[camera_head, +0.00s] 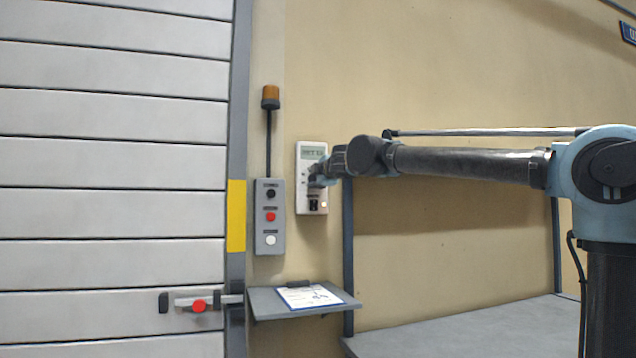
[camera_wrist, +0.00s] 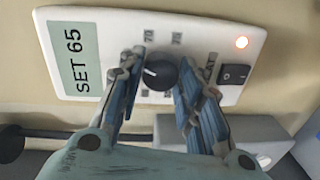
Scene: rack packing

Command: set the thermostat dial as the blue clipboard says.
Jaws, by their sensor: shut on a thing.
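The white thermostat (camera_head: 313,205) is mounted on the beige wall. In the wrist view the thermostat (camera_wrist: 225,40) fills the upper part, and its greenish display (camera_wrist: 76,60) reads "SET 65". My gripper (camera_wrist: 158,70) has its two fingers on either side of the round black dial (camera_wrist: 162,72) and is shut on it. The dial's white pointer mark faces picture left; the fingers hide part of the scale. In the head view my gripper (camera_head: 318,178) covers the dial. The blue clipboard (camera_head: 309,297) lies on a small shelf, its writing too small to read.
A grey button box (camera_head: 269,232) with black, red and white buttons hangs left of the thermostat, below an amber lamp (camera_head: 270,96). The thermostat has a rocker switch (camera_wrist: 236,75) and a lit lamp (camera_wrist: 241,42). A slatted shutter door (camera_head: 110,150) fills the left.

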